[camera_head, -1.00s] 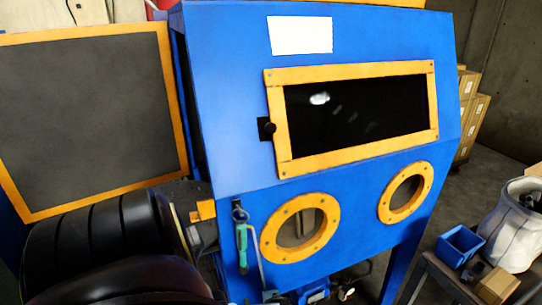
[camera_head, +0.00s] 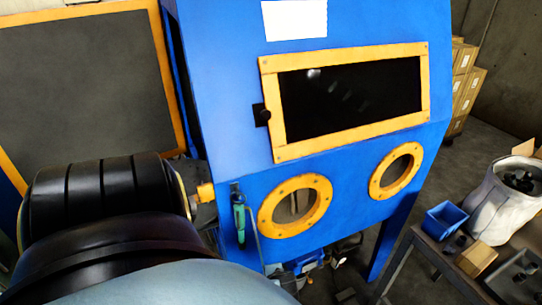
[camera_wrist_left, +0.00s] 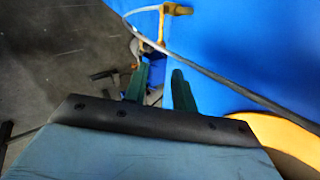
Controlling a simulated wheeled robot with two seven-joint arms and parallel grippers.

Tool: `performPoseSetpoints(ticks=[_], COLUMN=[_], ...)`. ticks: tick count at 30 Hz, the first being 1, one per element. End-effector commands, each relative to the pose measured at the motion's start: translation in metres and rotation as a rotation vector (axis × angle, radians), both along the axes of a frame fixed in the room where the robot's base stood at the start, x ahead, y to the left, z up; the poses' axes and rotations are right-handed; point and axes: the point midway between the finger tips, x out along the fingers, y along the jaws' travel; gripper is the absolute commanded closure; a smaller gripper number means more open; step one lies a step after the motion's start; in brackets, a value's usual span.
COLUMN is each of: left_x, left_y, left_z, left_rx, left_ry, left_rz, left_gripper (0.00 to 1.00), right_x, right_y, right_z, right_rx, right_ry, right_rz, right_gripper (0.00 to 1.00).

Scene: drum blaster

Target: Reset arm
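My left arm enters the head view from the left as large black rounded links, with a pale grey-blue part at the bottom edge; its gripper cannot be made out there. In the left wrist view my left gripper (camera_wrist_left: 159,90) shows two dark green fingers standing apart, with nothing visibly held between them. It is close to the blue cabinet (camera_wrist_left: 260,50), with part of a yellow ring (camera_wrist_left: 275,135) at the lower right. My right arm and gripper are not in view.
The cabinet (camera_head: 225,90) has a dark window (camera_head: 350,98) and two yellow-rimmed ports (camera_head: 295,206). A green-handled tool (camera_head: 239,218) hangs at its left front. A grey hose (camera_wrist_left: 225,75) crosses near my fingers. A table with a blue bin (camera_head: 446,220) stands right.

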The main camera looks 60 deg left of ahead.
Motion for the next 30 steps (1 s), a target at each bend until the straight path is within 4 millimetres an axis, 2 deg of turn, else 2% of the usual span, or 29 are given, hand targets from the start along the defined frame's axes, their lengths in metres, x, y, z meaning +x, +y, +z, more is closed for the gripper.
performPoseSetpoints(ticks=[14, 17, 20, 23, 27, 30], left_x=[0.000, -0.002, -0.012, -0.034, -0.082, -0.120], left_y=[0.000, -0.002, -0.012, -0.034, -0.078, -0.109], left_z=[0.000, -0.005, -0.033, -0.085, -0.173, -0.226], left_rx=[0.000, -0.007, -0.042, -0.117, -0.261, -0.358], left_ry=[0.000, 0.002, 0.011, 0.024, 0.036, 0.038], left_rz=[0.000, -0.002, -0.013, -0.031, -0.045, -0.038], left_gripper=[0.73, 0.73, 0.73, 0.73, 0.73, 0.73], right_x=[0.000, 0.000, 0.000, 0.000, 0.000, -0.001], right_y=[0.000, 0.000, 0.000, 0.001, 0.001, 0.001], right_z=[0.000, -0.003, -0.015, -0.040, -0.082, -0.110], right_rx=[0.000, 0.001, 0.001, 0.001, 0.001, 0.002], right_ry=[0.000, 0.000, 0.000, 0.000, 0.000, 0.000], right_rz=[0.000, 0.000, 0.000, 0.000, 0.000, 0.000], right_gripper=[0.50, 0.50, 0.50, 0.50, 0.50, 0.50])
